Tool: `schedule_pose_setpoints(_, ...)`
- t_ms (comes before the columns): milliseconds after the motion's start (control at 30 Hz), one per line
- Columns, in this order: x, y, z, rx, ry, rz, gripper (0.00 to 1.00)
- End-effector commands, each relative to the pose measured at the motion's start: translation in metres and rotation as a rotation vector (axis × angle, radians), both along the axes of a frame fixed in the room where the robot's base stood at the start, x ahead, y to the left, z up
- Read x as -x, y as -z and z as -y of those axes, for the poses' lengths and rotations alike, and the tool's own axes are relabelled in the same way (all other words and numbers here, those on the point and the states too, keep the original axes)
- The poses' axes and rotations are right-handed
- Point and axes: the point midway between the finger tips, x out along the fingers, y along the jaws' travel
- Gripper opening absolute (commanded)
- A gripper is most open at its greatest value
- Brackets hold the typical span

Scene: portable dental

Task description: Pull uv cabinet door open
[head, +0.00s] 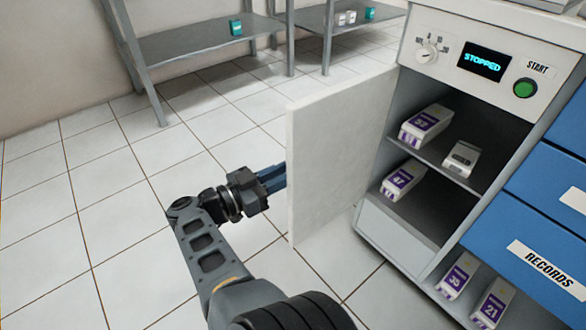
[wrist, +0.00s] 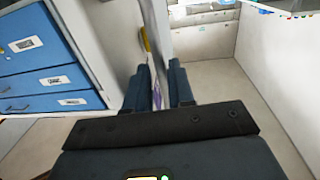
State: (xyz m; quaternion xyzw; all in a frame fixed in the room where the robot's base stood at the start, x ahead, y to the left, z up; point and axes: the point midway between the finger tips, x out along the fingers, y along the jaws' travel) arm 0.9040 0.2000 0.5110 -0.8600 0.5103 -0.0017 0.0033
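The UV cabinet (head: 448,195) stands at the right in the head view, its front open onto shelves. Its white door (head: 335,150) is swung wide to the left. My gripper (head: 277,178) is at the door's free edge, and the door hides its fingertips in the head view. In the wrist view the fingers (wrist: 158,88) are spread apart. The door (wrist: 159,35) shows there as a narrow upright strip in line with the gap between them. I cannot tell whether a finger touches it.
White boxes with purple labels (head: 425,124) and a pale device (head: 462,158) lie on the cabinet shelves. A panel display (head: 484,62) reads STOPPED beside a green button (head: 525,88). Blue drawers (head: 535,260) adjoin at right. A metal shelf (head: 190,45) stands behind; the tiled floor at left is clear.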

Motion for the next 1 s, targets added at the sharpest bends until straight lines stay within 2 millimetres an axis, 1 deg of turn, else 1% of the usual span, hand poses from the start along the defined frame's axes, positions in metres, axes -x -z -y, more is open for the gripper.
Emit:
schedule_pose_setpoints(33, 0.004, 0.000, -0.009, -0.001, -0.003, 0.000, 0.23)
schedule_pose_setpoints(100, 0.009, 0.001, -0.017, 0.000, -0.002, 0.000, 0.23)
schedule_pose_setpoints(200, 0.013, 0.001, -0.025, 0.000, 0.000, 0.001, 0.23)
schedule_pose_setpoints(300, 0.016, 0.001, -0.030, 0.000, 0.000, 0.000, 0.23)
schedule_pose_setpoints(1000, 0.017, 0.001, -0.031, 0.000, 0.000, 0.000, 0.23)
